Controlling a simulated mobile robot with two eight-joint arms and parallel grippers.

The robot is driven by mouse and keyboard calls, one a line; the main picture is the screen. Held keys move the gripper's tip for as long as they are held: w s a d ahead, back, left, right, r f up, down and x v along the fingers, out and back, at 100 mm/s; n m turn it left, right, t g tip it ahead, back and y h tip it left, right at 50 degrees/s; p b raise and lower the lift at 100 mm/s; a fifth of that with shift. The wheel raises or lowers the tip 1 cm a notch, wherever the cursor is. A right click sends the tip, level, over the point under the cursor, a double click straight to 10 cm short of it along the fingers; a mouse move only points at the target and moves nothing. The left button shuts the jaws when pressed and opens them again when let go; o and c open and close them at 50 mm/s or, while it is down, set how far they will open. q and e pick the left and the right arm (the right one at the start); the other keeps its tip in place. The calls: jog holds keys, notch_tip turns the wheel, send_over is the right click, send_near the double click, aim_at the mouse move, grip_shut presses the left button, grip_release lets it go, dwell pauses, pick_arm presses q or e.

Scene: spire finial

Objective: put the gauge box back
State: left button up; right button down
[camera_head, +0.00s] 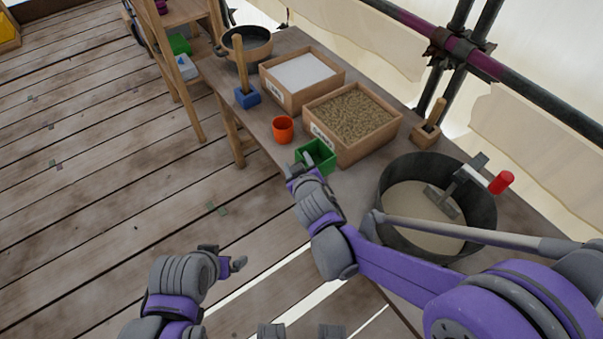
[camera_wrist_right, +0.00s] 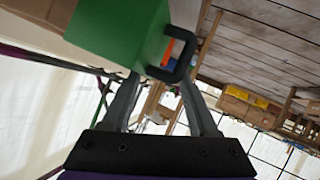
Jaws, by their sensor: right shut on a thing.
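The green gauge box (camera_head: 318,153) is an open-topped box at the front edge of the bench, in front of the sand-coloured tray. My right gripper (camera_head: 296,168) is at its near left side. In the right wrist view the green box (camera_wrist_right: 115,30) fills the top left, and its dark handle (camera_wrist_right: 183,55) lies between the fingers of the right gripper (camera_wrist_right: 172,75), which is shut on it. Whether the box touches the bench is unclear. My left gripper (camera_head: 226,258) is open and empty over the deck, away from the bench.
An orange cup (camera_head: 283,130) stands close left of the green box. A tray of sand (camera_head: 391,127) and a tray of white powder (camera_head: 341,83) stand behind. A dark round tub (camera_head: 390,180) with a tool in it is at right. A blue block with a wooden handle (camera_head: 247,97) stands farther left.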

notch_tip(320, 180, down, 4)
jog(key=shift+f+b, duration=0.25)
jog(key=shift+b, duration=0.15)
jog(key=shift+c, duration=0.7)
grip_release()
jog(key=shift+r, duration=0.1)
jog(key=p+v, duration=0.1)
jog(key=v, duration=1.1)
jog(key=shift+p, duration=0.35)
jog(key=shift+w+d, duration=0.1)
jog(key=shift+d, duration=0.05)
